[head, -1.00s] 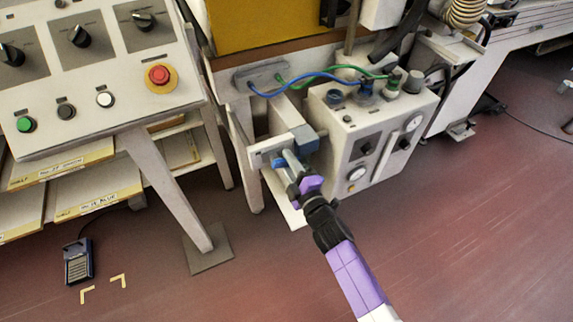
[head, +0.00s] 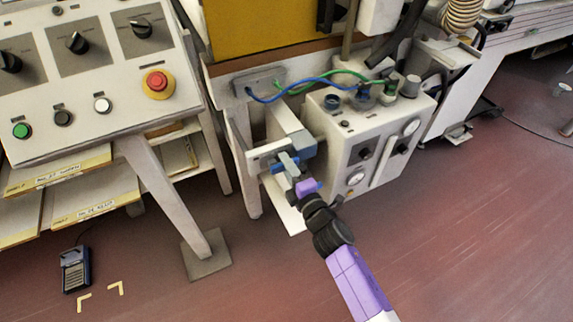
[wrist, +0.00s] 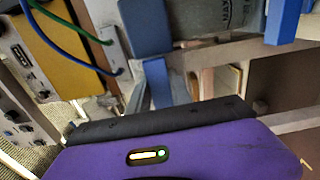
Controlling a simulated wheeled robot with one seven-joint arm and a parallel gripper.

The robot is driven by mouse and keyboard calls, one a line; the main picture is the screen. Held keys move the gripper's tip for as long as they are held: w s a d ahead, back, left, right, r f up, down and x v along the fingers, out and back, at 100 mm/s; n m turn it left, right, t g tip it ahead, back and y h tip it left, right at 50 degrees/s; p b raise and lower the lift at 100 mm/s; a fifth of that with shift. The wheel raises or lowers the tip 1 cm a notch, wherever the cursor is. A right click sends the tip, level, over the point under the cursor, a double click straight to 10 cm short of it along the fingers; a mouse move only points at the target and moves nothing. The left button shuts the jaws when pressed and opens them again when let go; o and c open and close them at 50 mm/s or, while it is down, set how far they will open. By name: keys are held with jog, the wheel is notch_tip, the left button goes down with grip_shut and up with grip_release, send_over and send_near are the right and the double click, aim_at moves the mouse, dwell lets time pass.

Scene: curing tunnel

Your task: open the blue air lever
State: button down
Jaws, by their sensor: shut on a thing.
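The blue air lever (head: 287,163) is on the grey valve block (head: 299,146) at the end of a pale bracket, beside the pale control box. My gripper (head: 290,171) reaches up to it from the lower right and is shut on it. In the wrist view, blue parts (wrist: 147,27) stand beyond my purple gripper body (wrist: 215,152), next to a grey body with lettering (wrist: 236,14). The exact contact between fingers and lever is partly hidden, and I cannot tell the lever's angle for certain.
The control box (head: 343,143) with gauge and knobs stands close on the right. Blue and green hoses (head: 318,82) loop above the lever. A button console (head: 90,80) and its leg (head: 170,190) are on the left.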

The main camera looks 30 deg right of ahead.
jog(key=shift+a, duration=0.1)
jog(key=c, duration=1.2)
grip_release()
jog(key=shift+o, duration=0.2)
jog(key=shift+s, duration=0.15)
jog(key=s, duration=0.7)
jog(key=shift+s, duration=0.25)
